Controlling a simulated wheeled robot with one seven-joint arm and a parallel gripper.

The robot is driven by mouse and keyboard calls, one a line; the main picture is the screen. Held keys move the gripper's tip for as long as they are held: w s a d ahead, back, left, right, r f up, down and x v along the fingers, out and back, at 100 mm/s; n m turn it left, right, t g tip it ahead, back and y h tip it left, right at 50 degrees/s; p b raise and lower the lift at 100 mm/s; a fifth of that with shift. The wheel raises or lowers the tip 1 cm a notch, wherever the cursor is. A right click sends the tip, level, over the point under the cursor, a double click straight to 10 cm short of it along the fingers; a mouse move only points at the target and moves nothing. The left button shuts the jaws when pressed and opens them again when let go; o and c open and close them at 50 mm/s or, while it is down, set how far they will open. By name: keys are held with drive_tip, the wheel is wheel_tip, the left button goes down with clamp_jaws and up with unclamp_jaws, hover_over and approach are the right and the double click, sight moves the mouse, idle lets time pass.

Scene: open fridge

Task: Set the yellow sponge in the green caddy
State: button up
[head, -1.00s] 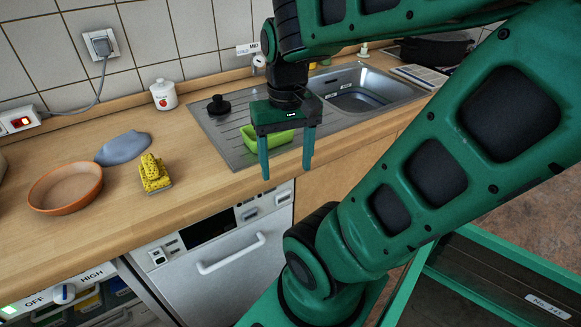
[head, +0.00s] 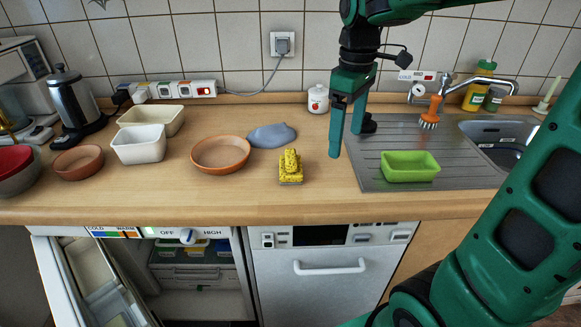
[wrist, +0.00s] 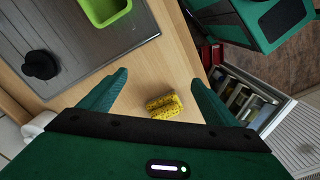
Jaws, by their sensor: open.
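The yellow sponge (head: 290,168) lies on the wooden counter, left of the sink's drainboard. It also shows in the wrist view (wrist: 163,106), low in the picture between my two fingers. The green caddy (head: 409,166) stands on the metal drainboard, and its inside looks empty in the head view. In the wrist view the caddy (wrist: 103,10) is cut off by the top edge. My gripper (head: 347,128) is open and empty, pointing down above the counter, behind and right of the sponge and left of the caddy. The gripper does not touch either one.
An orange dish (head: 220,154) and a grey-blue cloth-like piece (head: 271,135) lie left of the sponge. A white jar (head: 318,99) stands at the wall. A black stopper (wrist: 41,64) sits on the drainboard. Below, the fridge door (head: 88,285) stands open at the left.

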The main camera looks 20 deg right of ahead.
drive_tip(key=w+a+r+n, duration=0.2)
drive_tip(key=w+a+n, duration=0.55)
drive_tip(key=a, duration=0.25)
hover_over(291, 155)
wheel_tip(291, 155, down, 5)
drive_tip(key=shift+d+f, duration=0.15)
drive_tip(key=shift+f, duration=0.05)
drive_tip(key=shift+a+f, duration=0.2)
drive_tip(key=shift+f, duration=2.45)
drive_tip(key=c, duration=1.2)
drive_tip(key=shift+r, duration=0.1)
